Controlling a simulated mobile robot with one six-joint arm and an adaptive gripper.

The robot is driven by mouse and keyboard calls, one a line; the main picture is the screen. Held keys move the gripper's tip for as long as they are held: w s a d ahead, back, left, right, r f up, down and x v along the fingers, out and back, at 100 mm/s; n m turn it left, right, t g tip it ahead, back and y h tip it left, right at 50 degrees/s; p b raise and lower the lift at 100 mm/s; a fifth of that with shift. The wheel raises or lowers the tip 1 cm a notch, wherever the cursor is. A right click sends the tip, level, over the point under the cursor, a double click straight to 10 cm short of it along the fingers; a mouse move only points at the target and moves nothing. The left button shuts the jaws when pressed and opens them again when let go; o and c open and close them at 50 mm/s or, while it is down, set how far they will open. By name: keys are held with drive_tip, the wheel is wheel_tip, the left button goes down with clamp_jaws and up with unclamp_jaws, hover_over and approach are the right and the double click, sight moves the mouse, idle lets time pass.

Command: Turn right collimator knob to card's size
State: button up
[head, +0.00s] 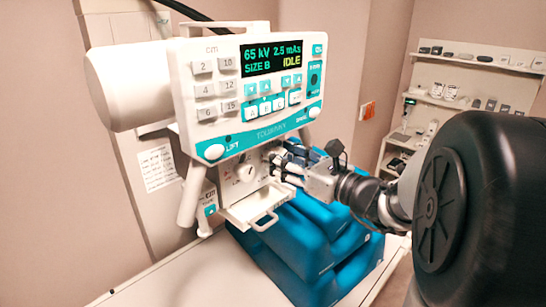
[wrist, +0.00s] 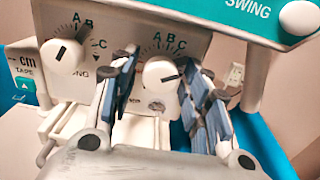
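The right collimator knob (wrist: 158,76) is a white dial under an A B C scale. Its dark pointer mark points right, towards the C side. My gripper (wrist: 161,62) is open, with one blue-padded finger on each side of this knob. I cannot tell whether either pad touches it. In the head view my gripper (head: 287,163) reaches the collimator front from the right and hides the right knob. The left collimator knob (wrist: 62,57) has its own A B C scale. A white card (head: 157,168) hangs on the wall; its writing is too small to read.
The console display (head: 270,57) above reads 65 kV, 2.5 mAs, SIZE B, IDLE. A metal tray with a handle (head: 262,222) juts out below the knobs. Blue cushions (head: 300,240) lie on the table beneath. Shelves (head: 455,95) stand at the back right.

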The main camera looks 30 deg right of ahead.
drive_tip(key=c, duration=0.8)
drive_tip(key=shift+n+b, duration=0.3)
drive_tip(key=shift+b, duration=0.2)
drive_tip(key=shift+d+n+b, duration=0.1)
drive_tip(key=shift+n+b, duration=4.9)
drive_tip(key=shift+b, duration=2.1)
